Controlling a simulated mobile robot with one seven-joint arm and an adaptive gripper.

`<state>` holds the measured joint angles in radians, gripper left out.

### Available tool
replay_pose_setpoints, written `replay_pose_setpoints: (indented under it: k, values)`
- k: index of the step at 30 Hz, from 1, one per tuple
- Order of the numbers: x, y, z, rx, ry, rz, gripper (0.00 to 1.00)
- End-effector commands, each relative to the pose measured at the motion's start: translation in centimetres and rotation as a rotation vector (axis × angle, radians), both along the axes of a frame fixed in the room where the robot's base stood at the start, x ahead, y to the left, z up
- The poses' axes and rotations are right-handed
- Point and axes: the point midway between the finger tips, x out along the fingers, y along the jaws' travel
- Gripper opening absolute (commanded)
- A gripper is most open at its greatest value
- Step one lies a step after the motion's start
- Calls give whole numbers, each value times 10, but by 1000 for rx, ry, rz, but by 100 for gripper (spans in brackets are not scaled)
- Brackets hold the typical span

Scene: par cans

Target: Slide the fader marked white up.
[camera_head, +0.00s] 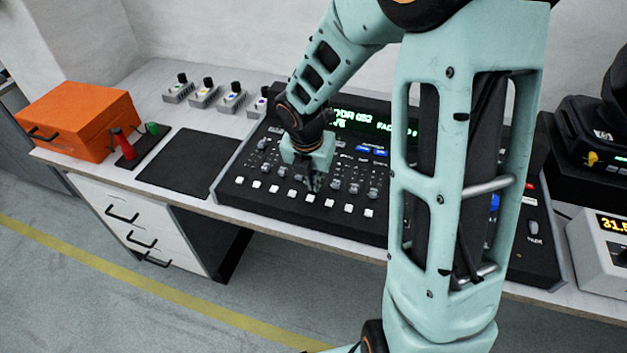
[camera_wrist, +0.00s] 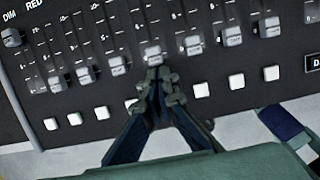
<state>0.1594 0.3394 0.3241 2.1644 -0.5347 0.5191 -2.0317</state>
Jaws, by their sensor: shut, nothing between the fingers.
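The black lighting console (camera_head: 300,222) has a row of slider faders with grey caps. My gripper (camera_head: 314,184) is down at the fader row, its fingers shut and empty. In the wrist view, my fingertips (camera_wrist: 160,88) are just on the near side of one fader cap (camera_wrist: 152,54); I cannot tell whether they touch it. That cap is level with its neighbours, near the low end of its slot. The leftmost fader cap (camera_wrist: 11,37), beside the DIM label, stands higher. RED is readable at top left; no white marking is readable, so I cannot tell which fader is white.
Other fader caps stand close on both sides, at the left (camera_wrist: 117,65) and the right (camera_wrist: 193,45). A row of white buttons (camera_wrist: 201,90) lies nearer the console's edge. An orange case (camera_head: 80,120), a black mat (camera_head: 185,160) and small knob boxes (camera_head: 205,95) are to the left.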

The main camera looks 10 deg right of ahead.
Motion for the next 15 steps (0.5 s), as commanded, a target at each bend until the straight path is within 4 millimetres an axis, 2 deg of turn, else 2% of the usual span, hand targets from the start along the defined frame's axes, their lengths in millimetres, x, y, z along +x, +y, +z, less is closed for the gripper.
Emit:
replay_pose_setpoints:
  k: [5, 15]
  values:
    - [3, -2, 2, 1, 1, -1, 0]
    - [51, -29, 5, 2, 1, -3, 0]
